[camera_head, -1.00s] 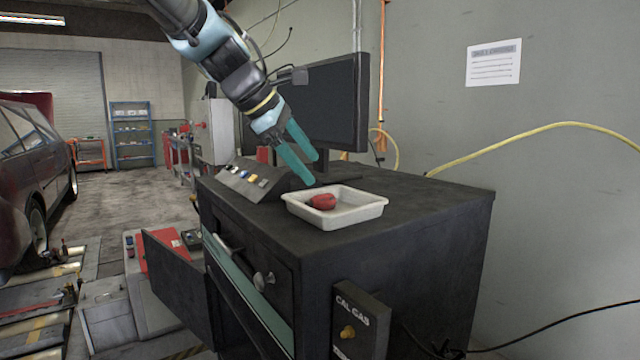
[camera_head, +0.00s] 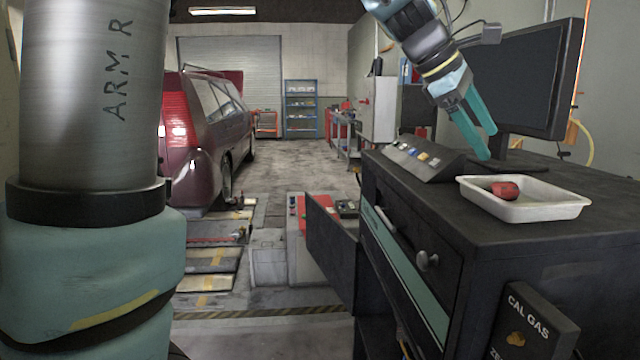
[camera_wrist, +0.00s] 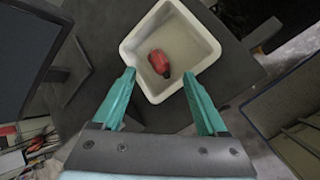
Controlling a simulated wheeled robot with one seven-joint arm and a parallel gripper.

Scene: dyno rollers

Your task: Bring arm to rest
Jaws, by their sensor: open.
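My gripper (camera_head: 474,134) is open, with two teal fingers pointing down above the black cabinet top, just left of the white tray (camera_head: 525,212). Nothing is between the fingers. In the wrist view my gripper (camera_wrist: 160,100) is spread, with the tray (camera_wrist: 207,52) beyond the fingertips. A small red object (camera_head: 506,190) lies in the tray, apart from the fingers; it also shows in the wrist view (camera_wrist: 160,63). A large part of my arm, marked "ARM R", fills the left of the head view.
A monitor (camera_head: 528,85) stands close behind my gripper. A sloped button panel (camera_head: 424,160) sits on the black cabinet (camera_head: 450,225). An open cabinet door (camera_head: 331,243) juts out to the left. A dark red car (camera_head: 205,130) stands at the back left.

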